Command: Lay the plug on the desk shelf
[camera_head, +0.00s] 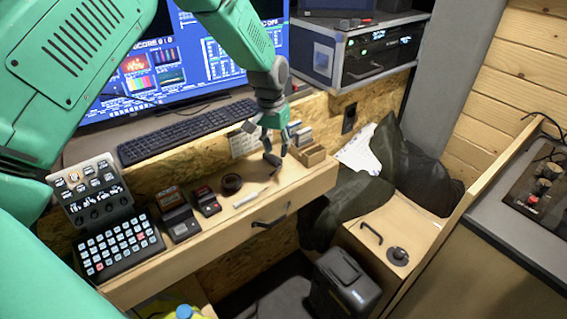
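My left gripper (274,149) points down over the right part of the wooden desk shelf (225,228). Its two fingers are a little apart. A small dark piece, which looks like the plug (272,159), is right at the fingertips, tilted and close above or touching the shelf. It is too small to tell whether the fingers grip it or whether it rests on the shelf. My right gripper is not in view.
A keypad (120,246), small dark boxes (181,222), a black roll (231,183) and a white stick (248,199) lie on the shelf. A wooden holder (312,155) stands at its right end. The keyboard (185,132) is behind, and a wall socket (349,118) is to the right.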

